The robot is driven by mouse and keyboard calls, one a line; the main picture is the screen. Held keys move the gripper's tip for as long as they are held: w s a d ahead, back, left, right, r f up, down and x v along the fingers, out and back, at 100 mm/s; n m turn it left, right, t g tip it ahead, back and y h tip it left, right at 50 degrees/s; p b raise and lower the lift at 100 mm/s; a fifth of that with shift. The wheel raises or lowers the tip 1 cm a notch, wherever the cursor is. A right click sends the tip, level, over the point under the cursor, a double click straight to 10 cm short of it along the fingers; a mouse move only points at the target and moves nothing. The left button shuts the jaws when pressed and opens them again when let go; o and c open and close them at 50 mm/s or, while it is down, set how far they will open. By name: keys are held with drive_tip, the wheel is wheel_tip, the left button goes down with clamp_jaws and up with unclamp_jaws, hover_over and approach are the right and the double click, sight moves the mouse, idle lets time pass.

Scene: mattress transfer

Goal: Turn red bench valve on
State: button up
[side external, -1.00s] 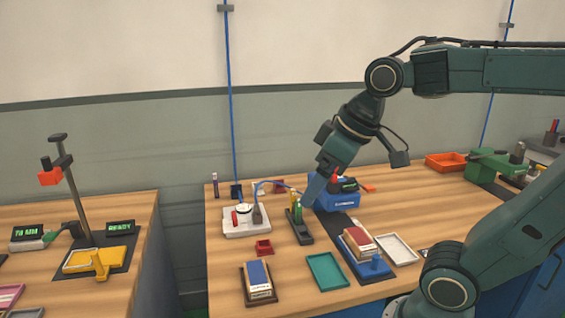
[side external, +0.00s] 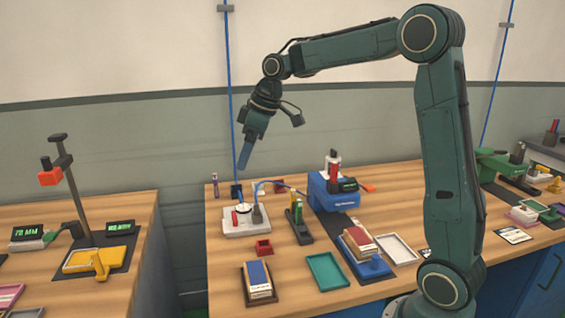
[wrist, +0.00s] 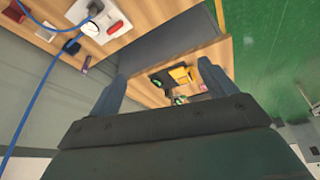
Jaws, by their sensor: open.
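The red valve handle (side external: 235,217) sits on a small white base plate (side external: 259,230), beside a round gauge (side external: 243,208), near the left end of the wooden bench. In the wrist view the red handle (wrist: 117,30) shows near the top left, on the white plate by a round white gauge dial (wrist: 93,28). My gripper (side external: 242,166) is in the air above and behind the valve plate, clear of it, pointing down. In the wrist view its two fingers (wrist: 163,78) stand apart with nothing held between them. The handle's exact angle is too small to tell.
A blue hose (side external: 272,182) runs from the valve plate; a blue line (side external: 231,100) hangs on the wall near my gripper. A blue machine (side external: 325,200) stands to the right, with a green-handled tool (side external: 299,220) between. A gap separates the left bench (side external: 140,235).

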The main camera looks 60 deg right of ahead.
drive_tip(key=w+d+f+n, duration=0.2)
drive_tip(key=w+d+f, duration=0.5)
drive_tip(key=n+y, duration=0.1)
drive_tip(key=y, duration=0.1)
hover_over(235, 215)
drive_tip(key=s+d, duration=0.4)
wheel_tip(235, 215, down, 9)
drive_tip(key=shift+s+r+g, duration=0.1)
drive_tip(key=shift+r+g, duration=0.1)
drive_tip(key=shift+g, duration=0.1)
drive_tip(key=shift+a+f, duration=0.1)
drive_tip(key=shift+f, duration=0.05)
drive_tip(key=x, duration=1.3)
drive_tip(key=shift+f, duration=0.3)
drive_tip(key=c, duration=1)
